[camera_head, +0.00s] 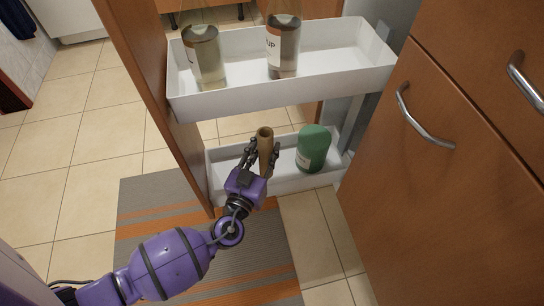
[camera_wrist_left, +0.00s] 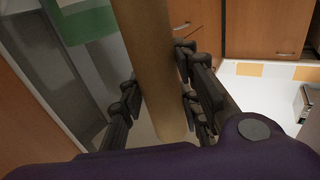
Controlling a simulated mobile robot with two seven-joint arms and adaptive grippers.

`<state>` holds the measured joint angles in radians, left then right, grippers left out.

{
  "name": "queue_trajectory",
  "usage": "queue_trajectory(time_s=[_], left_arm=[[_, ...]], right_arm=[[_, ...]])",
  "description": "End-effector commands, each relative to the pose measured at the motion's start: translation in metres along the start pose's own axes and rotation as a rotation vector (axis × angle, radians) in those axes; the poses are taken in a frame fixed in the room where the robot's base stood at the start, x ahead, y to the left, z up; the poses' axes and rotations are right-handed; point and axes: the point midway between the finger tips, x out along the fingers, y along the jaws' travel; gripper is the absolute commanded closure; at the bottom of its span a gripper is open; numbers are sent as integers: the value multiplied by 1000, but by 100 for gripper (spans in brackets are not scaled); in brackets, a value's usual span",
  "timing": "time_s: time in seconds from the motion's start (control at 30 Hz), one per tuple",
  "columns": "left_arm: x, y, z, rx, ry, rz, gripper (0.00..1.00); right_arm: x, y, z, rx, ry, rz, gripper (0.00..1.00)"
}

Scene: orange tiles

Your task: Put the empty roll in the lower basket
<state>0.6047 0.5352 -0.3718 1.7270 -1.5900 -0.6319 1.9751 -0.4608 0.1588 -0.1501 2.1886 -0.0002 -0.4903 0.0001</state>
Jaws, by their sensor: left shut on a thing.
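The empty roll (camera_head: 265,150) is a brown cardboard tube, held upright between the fingers of my left gripper (camera_head: 262,160). In the left wrist view the roll (camera_wrist_left: 152,65) stands between the dark fingers of the gripper (camera_wrist_left: 160,105), which are closed around it. The lower basket (camera_head: 285,181) is a white pull-out tray behind and around the gripper. The roll appears over its front middle part; I cannot tell whether its lower end touches the basket floor. My right gripper is in neither view.
A green bottle (camera_head: 313,147) stands in the lower basket, right of the roll. The white upper basket (camera_head: 290,86) hangs above and holds two clear bottles (camera_head: 205,57) (camera_head: 283,45). A wooden panel (camera_head: 150,85) borders the left; cabinet fronts (camera_head: 440,180) with handles border the right.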

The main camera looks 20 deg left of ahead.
Motion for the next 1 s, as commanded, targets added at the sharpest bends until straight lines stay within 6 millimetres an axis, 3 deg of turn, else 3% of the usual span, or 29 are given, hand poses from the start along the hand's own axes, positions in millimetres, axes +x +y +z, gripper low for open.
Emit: queue_trajectory(time_s=[0.1, 0.3, 0.5, 0.9, 0.93, 1.0], left_arm=[[14, 4, 16, 1, 2, 0, 80], [24, 7, 28, 0, 3, 1, 80], [25, 7, 56, 0, 1, 0, 80], [24, 6, 61, -1, 2, 0, 80], [24, 6, 61, -1, 2, 0, 68], [24, 6, 61, -1, 2, 0, 59]], right_arm=[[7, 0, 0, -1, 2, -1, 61], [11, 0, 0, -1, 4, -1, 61], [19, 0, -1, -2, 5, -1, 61], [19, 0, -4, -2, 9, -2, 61], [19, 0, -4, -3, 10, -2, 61], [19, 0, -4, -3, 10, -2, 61]])
